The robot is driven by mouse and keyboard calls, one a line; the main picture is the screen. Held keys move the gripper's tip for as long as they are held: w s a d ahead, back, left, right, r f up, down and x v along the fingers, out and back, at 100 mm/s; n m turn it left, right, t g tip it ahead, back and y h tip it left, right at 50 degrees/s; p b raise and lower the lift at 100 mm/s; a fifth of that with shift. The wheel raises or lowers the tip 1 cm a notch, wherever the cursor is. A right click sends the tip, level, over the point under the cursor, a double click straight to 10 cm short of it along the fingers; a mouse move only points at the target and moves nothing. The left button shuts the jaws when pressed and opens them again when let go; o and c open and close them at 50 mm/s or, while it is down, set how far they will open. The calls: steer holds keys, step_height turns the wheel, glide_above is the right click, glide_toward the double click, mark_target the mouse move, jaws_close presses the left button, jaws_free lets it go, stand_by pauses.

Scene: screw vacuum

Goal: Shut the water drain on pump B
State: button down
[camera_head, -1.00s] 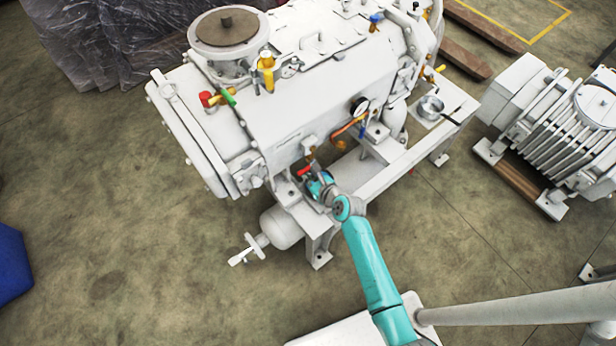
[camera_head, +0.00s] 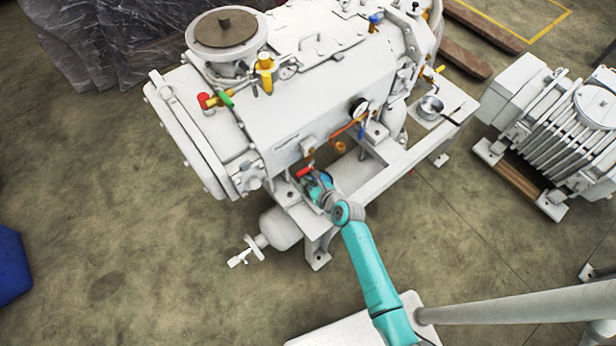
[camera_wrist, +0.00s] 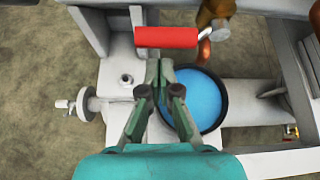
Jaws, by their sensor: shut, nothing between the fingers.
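The drain valve has a red lever handle (camera_wrist: 166,37) and a brass body (camera_wrist: 214,12), seen at the top of the wrist view. The handle lies roughly level across the picture there. It also shows as a small red bar in the head view (camera_head: 305,172), low on the front of the white pump (camera_head: 270,130). My gripper (camera_wrist: 160,66) is shut and empty. Its fingertips are just below the red handle in the wrist view; I cannot tell whether they touch it. In the head view my wrist mostly hides the fingers.
A black-rimmed round thing with a blue inside (camera_wrist: 203,92) lies under and right of my fingers. A white handwheel (camera_wrist: 72,104) sticks out at left. The white frame beam (camera_head: 395,165) runs beside my arm. A second machine (camera_head: 560,130) stands at right.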

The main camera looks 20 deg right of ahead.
steer(key=s+f+v, duration=0.1)
steer(key=v, duration=0.8)
steer(key=shift+s+d+f, duration=0.15)
steer(key=shift+s+d, duration=0.05)
steer(key=shift+d, duration=0.2)
steer(key=s+r+n+t+h, duration=0.15)
steer(key=s+r+n, duration=0.25)
steer(key=s+n, duration=0.55)
steer(key=s+r+n+g+h, duration=0.1)
steer(key=s+r+n+h, duration=0.15)
steer(key=s+n, duration=0.65)
steer(key=s+r+n+t, duration=0.1)
steer(key=s+r+n, duration=0.5)
steer(key=r, duration=0.3)
steer(key=s+r+n+t+y, duration=0.1)
steer(key=s+r+n+t, duration=0.1)
steer(key=s+r+n, duration=0.5)
step_height(320, 180, up, 3)
steer(key=shift+s+a+r, duration=0.1)
steer(key=shift+s+a, duration=0.35)
steer(key=shift+s, duration=0.3)
